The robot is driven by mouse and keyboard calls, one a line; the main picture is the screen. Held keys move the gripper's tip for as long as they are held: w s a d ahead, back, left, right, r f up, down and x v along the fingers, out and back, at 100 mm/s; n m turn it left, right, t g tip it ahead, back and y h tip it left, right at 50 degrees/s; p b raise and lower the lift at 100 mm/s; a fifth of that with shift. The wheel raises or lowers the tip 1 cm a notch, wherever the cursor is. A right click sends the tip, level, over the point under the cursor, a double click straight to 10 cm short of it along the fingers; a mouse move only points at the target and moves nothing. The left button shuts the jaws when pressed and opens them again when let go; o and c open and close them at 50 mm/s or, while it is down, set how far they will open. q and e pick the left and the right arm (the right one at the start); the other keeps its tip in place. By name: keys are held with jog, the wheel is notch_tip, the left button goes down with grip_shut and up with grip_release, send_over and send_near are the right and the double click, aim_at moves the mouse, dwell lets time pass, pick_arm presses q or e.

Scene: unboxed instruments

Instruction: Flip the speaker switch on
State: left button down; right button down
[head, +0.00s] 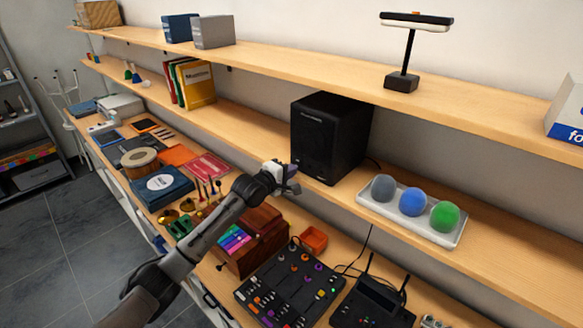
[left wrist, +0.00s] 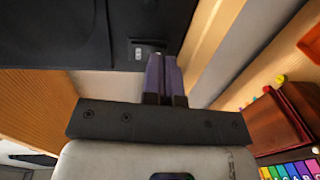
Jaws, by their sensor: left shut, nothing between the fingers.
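The black speaker (head: 318,140) stands on the middle shelf, its front facing left toward my arm. In the left wrist view the speaker (left wrist: 60,35) fills the top left. A small switch plate (left wrist: 147,49) with pale marks shows on its dark face, just beyond the fingertips; which way the switch is set is too small to tell. My left gripper (head: 292,172) is at the speaker's lower front. Its purple-grey fingers (left wrist: 161,60) are shut together and empty, close beside the switch plate. I cannot tell whether they touch it. My right gripper is not in view.
A white tray (head: 369,203) with three balls sits right of the speaker. Yellow and red binders (head: 198,83) stand left on the same shelf. Below are a wooden box (head: 262,262), an orange tray (head: 313,240), a mixer (head: 270,290) and a black antenna device (head: 375,305). The upper shelf (head: 300,70) overhangs.

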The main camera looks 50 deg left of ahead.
pick_arm(q)
jog(key=shift+w, duration=0.45)
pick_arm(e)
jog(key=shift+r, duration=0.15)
pick_arm(q)
jog(key=shift+f, duration=0.1)
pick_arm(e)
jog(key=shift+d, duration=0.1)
